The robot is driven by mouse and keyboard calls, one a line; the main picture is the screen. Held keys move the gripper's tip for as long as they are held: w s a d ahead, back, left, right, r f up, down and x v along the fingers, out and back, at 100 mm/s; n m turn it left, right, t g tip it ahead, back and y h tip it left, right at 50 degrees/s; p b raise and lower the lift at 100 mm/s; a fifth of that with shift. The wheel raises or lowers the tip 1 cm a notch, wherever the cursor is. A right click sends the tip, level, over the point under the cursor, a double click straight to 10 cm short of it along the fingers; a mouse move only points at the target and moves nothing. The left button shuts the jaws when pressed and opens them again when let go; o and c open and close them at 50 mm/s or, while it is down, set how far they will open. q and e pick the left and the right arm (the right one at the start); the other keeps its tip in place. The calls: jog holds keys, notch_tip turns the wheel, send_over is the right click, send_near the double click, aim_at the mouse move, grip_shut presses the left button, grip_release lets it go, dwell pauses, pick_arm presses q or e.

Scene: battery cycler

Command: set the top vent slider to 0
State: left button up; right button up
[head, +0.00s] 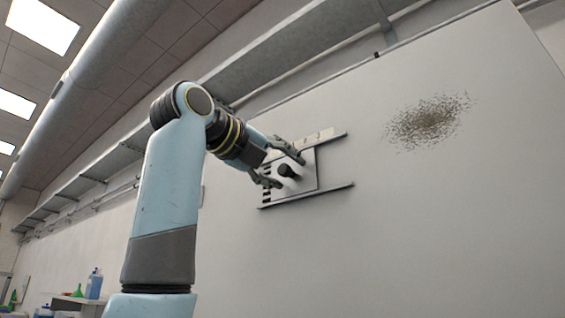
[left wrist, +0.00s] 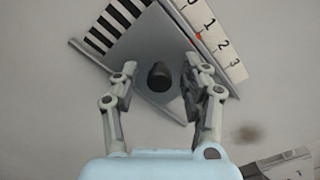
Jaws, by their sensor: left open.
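The vent slider is a grey plate (head: 308,181) between two rails on a large pale panel. A dark round knob (head: 285,170) stands out from it. In the left wrist view the knob (left wrist: 159,76) lies between the fingers of my open left gripper (left wrist: 160,66), with a gap visible on each side. In the head view my left gripper (head: 291,173) reaches the plate from the left. A white scale (left wrist: 222,45) with 1, 2 and 3 runs along one edge; the 0 end is cut off. A small orange mark (left wrist: 200,37) sits near the 1.
Black and white vent stripes (left wrist: 115,25) show beside the plate's upper left. Part of another grey and white fitting (left wrist: 285,166) shows at lower right in the wrist view. A dark speckled patch (head: 430,120) marks the panel.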

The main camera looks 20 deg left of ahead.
pick_arm(q)
jog(key=shift+w, duration=0.3)
jog(key=shift+d, duration=0.1)
grip_shut()
